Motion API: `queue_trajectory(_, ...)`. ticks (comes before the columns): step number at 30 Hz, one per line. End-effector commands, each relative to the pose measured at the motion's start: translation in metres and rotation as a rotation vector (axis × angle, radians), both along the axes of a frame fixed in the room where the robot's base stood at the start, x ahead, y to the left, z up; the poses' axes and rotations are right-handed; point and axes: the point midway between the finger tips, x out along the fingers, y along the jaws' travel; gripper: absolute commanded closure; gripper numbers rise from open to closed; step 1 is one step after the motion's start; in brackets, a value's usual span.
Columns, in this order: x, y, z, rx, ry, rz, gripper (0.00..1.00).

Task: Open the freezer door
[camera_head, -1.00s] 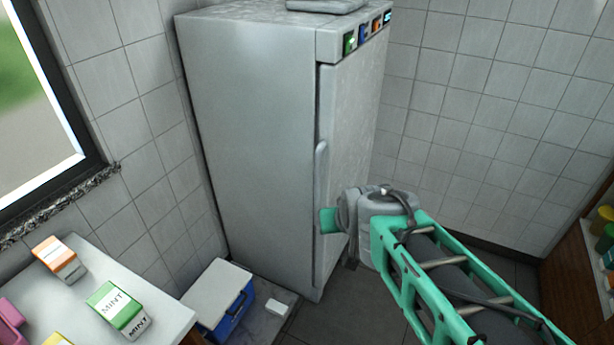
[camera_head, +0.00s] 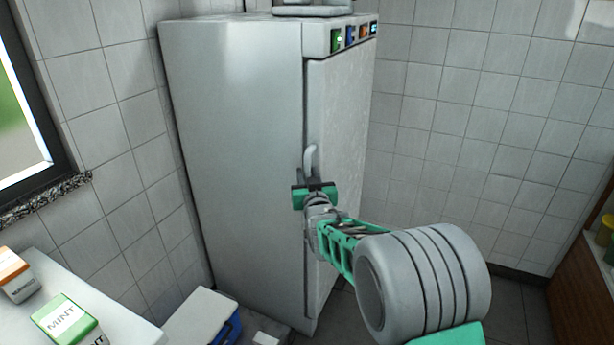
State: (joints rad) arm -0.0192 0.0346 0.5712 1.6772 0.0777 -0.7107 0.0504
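The freezer (camera_head: 235,150) is a tall grey cabinet against the back wall. Its door (camera_head: 340,130) is on the right-hand face and looks shut. A light curved vertical handle (camera_head: 311,160) sits at the door's left edge. My gripper (camera_head: 305,178) is at the lower part of the handle, its green body just below. Two dark fingers show on either side of the handle's lower end, but whether they touch it or are closed on it cannot be told. The lower handle is hidden by my gripper.
A white counter (camera_head: 110,315) with a mint carton (camera_head: 66,318) and an orange-and-white carton (camera_head: 15,275) stands at lower left. A blue box with a white lid (camera_head: 205,315) sits on the floor beside the freezer. The floor right of the door looks clear.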

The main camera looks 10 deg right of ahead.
Motion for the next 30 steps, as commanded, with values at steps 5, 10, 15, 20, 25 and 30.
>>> queue_trajectory(5, 0.0019, -0.0002, 0.0004, 0.000, -0.001, 0.000, 0.73)
queue_trajectory(10, 0.0017, -0.0002, 0.0003, 0.000, 0.000, 0.000, 0.81)
queue_trajectory(15, 0.0015, -0.0002, 0.0002, 0.000, 0.000, 0.000, 0.95)
queue_trajectory(20, 0.0014, -0.0002, 0.0001, 0.000, 0.000, 0.000, 1.00)
queue_trajectory(25, 0.0014, -0.0001, 0.0000, 0.000, 0.000, 0.000, 1.00)
queue_trajectory(30, 0.0013, -0.0001, 0.0000, 0.000, 0.000, 0.000, 1.00)
